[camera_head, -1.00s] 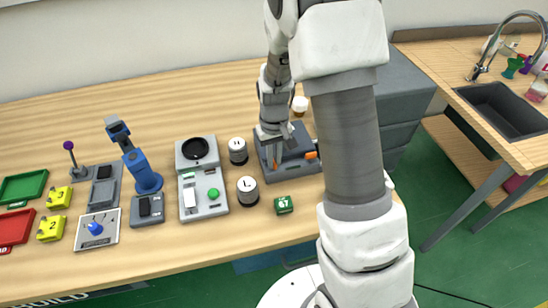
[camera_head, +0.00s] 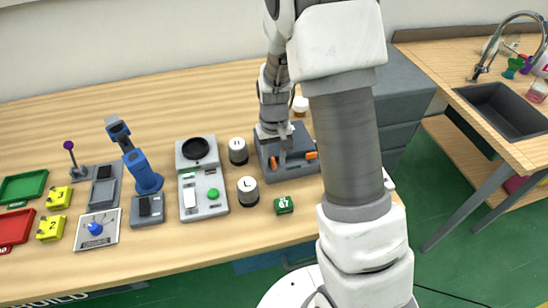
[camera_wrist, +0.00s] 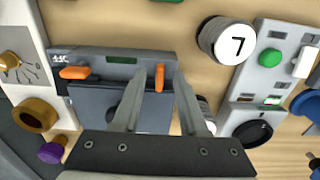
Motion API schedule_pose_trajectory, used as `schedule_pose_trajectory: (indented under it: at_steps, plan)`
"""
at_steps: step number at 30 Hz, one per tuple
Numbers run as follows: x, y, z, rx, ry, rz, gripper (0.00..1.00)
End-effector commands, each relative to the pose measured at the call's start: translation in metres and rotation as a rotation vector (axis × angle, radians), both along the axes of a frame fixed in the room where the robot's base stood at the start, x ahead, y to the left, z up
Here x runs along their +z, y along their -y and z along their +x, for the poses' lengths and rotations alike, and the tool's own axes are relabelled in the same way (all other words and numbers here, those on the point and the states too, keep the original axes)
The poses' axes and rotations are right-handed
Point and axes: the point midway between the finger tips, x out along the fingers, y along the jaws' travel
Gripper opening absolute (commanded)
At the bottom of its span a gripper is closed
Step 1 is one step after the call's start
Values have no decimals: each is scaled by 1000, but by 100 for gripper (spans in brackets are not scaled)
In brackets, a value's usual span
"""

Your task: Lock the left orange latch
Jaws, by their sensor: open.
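A grey box (camera_head: 262,150) stands at the right part of the table, with two orange latches on its front. The left orange latch (camera_head: 274,162) points down and slightly tilted in the head view. In the wrist view, seen from the opposite side, the left latch (camera_wrist: 159,78) stands upright between my fingers, nearer the left-hand finger. The other orange latch (camera_head: 311,155) lies roughly sideways; it also shows in the wrist view (camera_wrist: 75,72). My gripper (camera_wrist: 162,74) is open over the box front. Whether a finger touches the latch I cannot tell.
Another weight (camera_head: 238,150) and a panel with a green button (camera_head: 212,194) are to the left. Grey drawers (camera_head: 398,95) stand to the right.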

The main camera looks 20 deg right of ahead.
Motion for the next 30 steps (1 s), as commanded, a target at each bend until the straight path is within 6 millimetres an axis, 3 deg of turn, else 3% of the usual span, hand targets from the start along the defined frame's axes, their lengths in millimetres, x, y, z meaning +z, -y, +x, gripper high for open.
schedule_pose_trajectory:
  at_steps: [4, 8, 21, 30]
  plan:
    - [3, 0, 0, 1, 1, 0, 42]
    - [19, 0, 1, 1, 4, 0, 42]
    - [124, 0, 1, 1, 6, 0, 42]
    - [168, 0, 1, 0, 2, 0, 42]
